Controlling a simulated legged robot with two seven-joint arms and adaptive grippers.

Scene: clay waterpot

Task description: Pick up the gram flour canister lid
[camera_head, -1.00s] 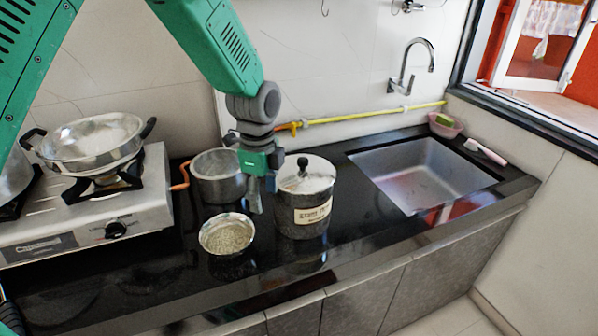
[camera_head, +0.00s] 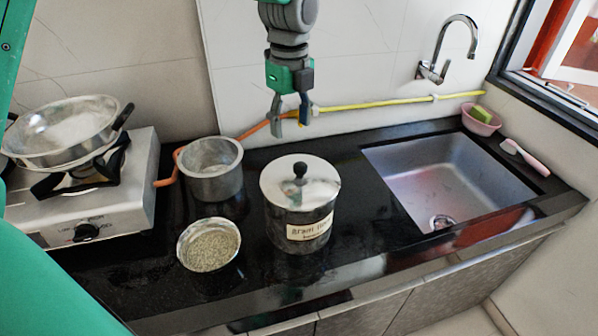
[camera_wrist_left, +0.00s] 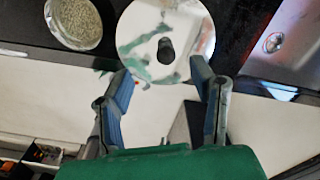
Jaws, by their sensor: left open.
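The gram flour canister (camera_head: 300,228) is a steel pot with a cream label, standing upright on the black counter. Its shiny round lid (camera_head: 322,184) sits on top with a black knob (camera_head: 299,169). My left gripper (camera_head: 289,122) is open and empty, above the canister, with its fingers pointing down. In the left wrist view the lid (camera_wrist_left: 187,38) and its dark knob (camera_wrist_left: 166,49) lie just beyond the open fingertips (camera_wrist_left: 164,78), apart from them. My right gripper is not in view.
A bowl of grains (camera_head: 209,246) and a steel pot (camera_head: 212,172) stand left of the canister. A stove (camera_head: 105,205) with a pan (camera_head: 65,133) is at the far left. The sink (camera_head: 445,185) is at the right. A yellow hose (camera_head: 372,106) runs along the wall.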

